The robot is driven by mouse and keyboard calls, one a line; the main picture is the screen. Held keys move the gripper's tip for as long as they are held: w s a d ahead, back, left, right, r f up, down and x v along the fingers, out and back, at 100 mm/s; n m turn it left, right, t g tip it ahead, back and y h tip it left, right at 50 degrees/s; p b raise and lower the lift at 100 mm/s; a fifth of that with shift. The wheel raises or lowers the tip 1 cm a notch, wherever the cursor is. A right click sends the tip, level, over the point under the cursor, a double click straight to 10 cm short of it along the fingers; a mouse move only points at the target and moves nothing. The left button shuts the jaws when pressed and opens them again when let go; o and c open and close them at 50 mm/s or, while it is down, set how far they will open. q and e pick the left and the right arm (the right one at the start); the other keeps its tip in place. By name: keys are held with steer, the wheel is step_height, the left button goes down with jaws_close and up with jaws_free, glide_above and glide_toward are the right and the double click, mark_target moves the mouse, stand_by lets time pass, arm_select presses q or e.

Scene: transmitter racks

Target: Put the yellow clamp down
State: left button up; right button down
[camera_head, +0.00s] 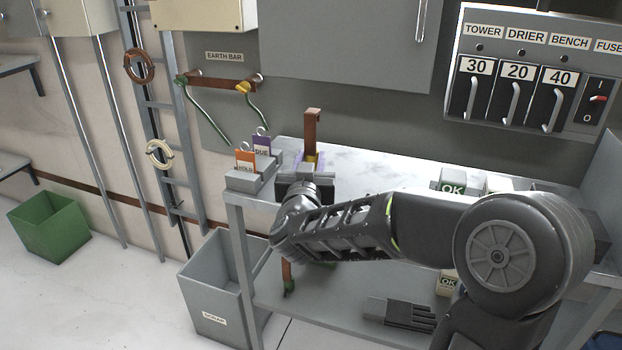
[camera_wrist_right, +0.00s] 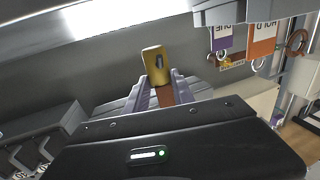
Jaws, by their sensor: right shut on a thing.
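In the head view my right gripper (camera_head: 312,162) is over the left end of the upper grey shelf (camera_head: 370,165). My left gripper is not in view.
A grey holder (camera_head: 250,181) with HOLD and DUE tags stands just left of the gripper. An earth bar (camera_head: 215,84) with cables is on the wall behind. A scrap bin (camera_head: 213,322) stands below left. Small OK boxes (camera_head: 452,188) sit further right on the shelf.

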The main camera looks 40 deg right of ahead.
step_height(320, 180, down, 4)
steer(key=shift+f+b, duration=0.1)
steer(key=shift+b, duration=0.55)
steer(key=shift+f, duration=0.15)
steer(key=c, duration=1.1)
jaws_free()
steer(key=shift+r, duration=0.25)
steer(key=b+v, duration=0.3)
steer(key=v, duration=0.9)
steer(key=shift+f, duration=0.1)
